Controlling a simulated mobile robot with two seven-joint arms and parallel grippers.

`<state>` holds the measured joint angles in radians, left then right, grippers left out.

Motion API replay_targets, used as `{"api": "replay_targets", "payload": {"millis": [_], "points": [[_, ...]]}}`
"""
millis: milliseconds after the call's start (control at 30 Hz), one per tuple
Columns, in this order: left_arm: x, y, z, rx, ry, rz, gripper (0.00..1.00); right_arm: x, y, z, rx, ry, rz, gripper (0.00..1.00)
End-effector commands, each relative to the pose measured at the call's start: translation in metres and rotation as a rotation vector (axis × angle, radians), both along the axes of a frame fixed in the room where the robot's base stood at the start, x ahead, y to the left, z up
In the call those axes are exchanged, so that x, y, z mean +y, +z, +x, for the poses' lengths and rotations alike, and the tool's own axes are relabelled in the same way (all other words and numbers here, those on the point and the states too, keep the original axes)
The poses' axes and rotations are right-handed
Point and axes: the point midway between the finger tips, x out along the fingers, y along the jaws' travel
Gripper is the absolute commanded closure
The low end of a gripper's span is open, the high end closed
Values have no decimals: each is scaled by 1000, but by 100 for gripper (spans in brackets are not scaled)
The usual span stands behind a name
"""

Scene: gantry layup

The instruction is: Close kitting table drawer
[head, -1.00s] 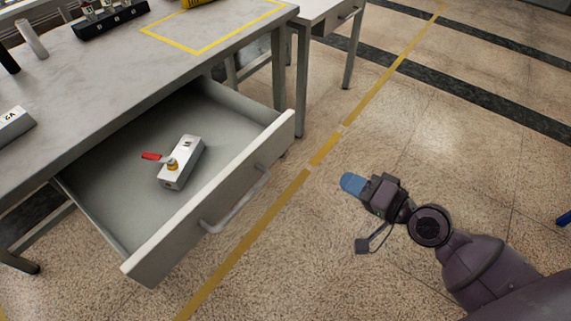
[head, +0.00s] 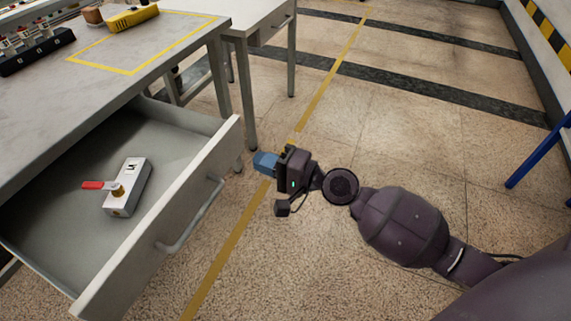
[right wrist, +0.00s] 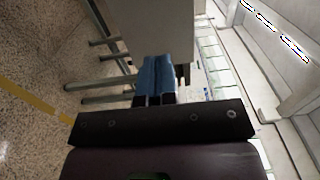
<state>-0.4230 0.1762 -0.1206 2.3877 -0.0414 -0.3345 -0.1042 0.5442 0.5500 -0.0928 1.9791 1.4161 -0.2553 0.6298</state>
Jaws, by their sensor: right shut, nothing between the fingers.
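The kitting table (head: 110,105) stands at the left in the head view, with its drawer (head: 165,225) pulled well out. The drawer front carries a bar handle (head: 190,218). Inside the drawer lies a grey valve block (head: 128,187) with a red lever (head: 92,185). My right gripper (head: 264,162) has blue fingers and is shut and empty, to the right of the drawer front and apart from it. In the right wrist view the blue fingers (right wrist: 155,78) are together, in front of a pale panel (right wrist: 160,28). My left gripper is not in view.
A yellow-framed area (head: 130,68) and a black rack (head: 38,52) are on the tabletop. A second table (head: 245,22) stands behind. Open floor with a yellow line (head: 235,240) lies right of the drawer. A blue leg (head: 535,160) is at the far right.

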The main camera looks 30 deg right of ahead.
Motion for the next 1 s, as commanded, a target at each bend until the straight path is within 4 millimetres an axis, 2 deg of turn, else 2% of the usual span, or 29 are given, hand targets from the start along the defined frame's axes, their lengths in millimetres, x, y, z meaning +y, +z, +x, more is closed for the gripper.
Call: {"api": "replay_targets", "payload": {"millis": [200,400,1000], "points": [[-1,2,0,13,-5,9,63,22,1,30,-2,-1,2,100],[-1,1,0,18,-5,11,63,34,-1,46,1,-1,-1,100],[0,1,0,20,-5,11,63,39,-1,53,1,-2,-1,100]]}}
